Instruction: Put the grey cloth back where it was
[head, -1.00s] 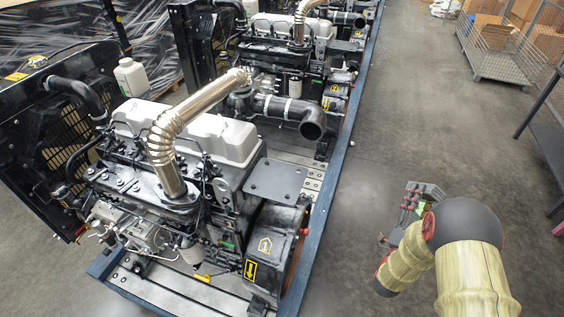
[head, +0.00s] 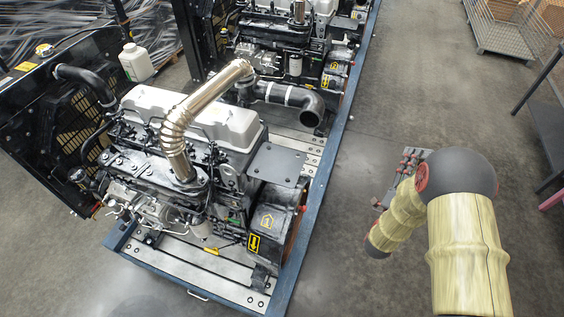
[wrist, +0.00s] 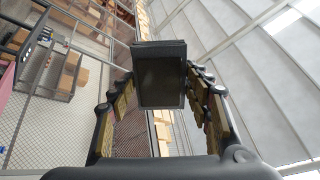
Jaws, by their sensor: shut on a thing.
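My gripper (wrist: 160,78) is shut on a dark grey, flat, rectangular thing in the wrist view. It looks like the folded grey cloth (wrist: 161,84), held upright between the fingers. In the head view my gripper (head: 405,172) is at the right, over the open floor and apart from the engines. My own arm partly hides it there, and the cloth cannot be made out. The nearest engine (head: 190,125), with a white cover and a shiny bent exhaust pipe (head: 178,125), stands left of my gripper. No other grey cloth can be made out.
The engines stand on a long blue-edged platform (head: 318,205). A white bottle (head: 136,62) stands behind the near engine, and a flat dark plate (head: 277,165) juts from its side. A wire cage cart (head: 500,30) and a dark table (head: 545,125) are at right. The aisle floor between is clear.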

